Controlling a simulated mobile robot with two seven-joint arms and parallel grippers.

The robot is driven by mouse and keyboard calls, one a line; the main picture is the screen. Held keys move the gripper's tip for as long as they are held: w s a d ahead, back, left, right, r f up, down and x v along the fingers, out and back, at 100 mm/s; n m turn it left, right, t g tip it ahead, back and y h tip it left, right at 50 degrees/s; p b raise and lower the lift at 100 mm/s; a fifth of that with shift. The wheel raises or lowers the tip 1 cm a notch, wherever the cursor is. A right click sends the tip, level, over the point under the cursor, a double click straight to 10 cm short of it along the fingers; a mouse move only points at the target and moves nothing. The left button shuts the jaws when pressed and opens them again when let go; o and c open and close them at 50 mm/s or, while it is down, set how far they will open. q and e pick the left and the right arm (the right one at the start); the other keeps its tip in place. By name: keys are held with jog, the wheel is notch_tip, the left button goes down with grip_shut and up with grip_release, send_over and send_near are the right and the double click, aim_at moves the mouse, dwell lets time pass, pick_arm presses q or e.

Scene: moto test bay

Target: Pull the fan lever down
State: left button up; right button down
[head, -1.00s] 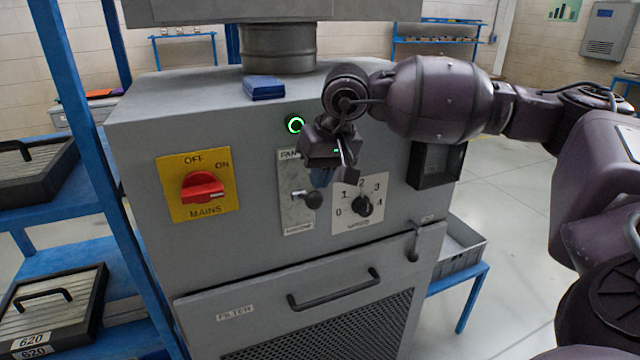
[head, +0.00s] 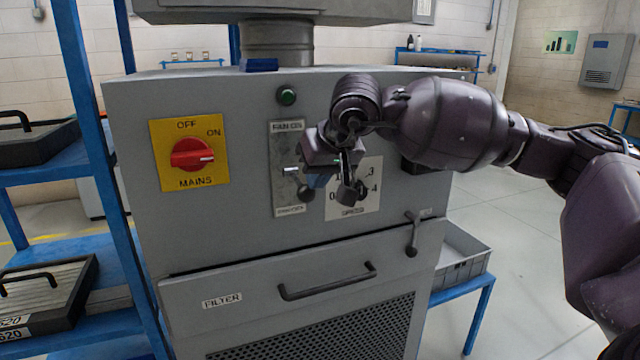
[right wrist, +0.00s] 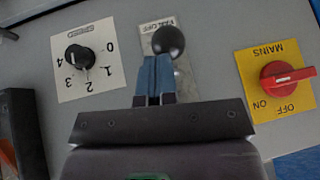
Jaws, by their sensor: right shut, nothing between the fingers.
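The fan lever's black ball knob (head: 305,194) sits low on its narrow grey plate (head: 284,150), near the lower label. My right gripper (head: 317,181) is shut and empty, with its blue fingertips just above and beside the knob. In the right wrist view, which is turned upside down, the knob (right wrist: 168,41) shows right at the tips of the shut fingers (right wrist: 155,65). I cannot tell if they touch it. The round lamp (head: 286,96) above the plate is dark green and unlit. My left gripper is not in view.
A red mains switch (head: 193,154) on a yellow plate is left of the lever. A speed dial (right wrist: 79,55) is close on its right, partly behind my gripper in the head view. A filter drawer handle (head: 327,282) juts out below. Blue shelving (head: 122,200) stands at the left.

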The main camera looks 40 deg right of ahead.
pick_arm(q)
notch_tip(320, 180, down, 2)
jog(key=b, duration=0.2)
jog(key=shift+b, duration=0.3)
pick_arm(e)
notch_tip(320, 180, down, 5)
pick_arm(q)
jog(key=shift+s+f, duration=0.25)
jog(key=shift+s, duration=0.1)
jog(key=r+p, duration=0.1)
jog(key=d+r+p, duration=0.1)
jog(key=p, duration=0.1)
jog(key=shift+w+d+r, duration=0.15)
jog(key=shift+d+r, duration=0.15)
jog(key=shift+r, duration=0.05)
pick_arm(e)
jog(key=s+d+r, duration=0.1)
jog(key=s+r, duration=0.7)
jog(key=s, duration=0.2)
jog(key=shift+s, duration=0.2)
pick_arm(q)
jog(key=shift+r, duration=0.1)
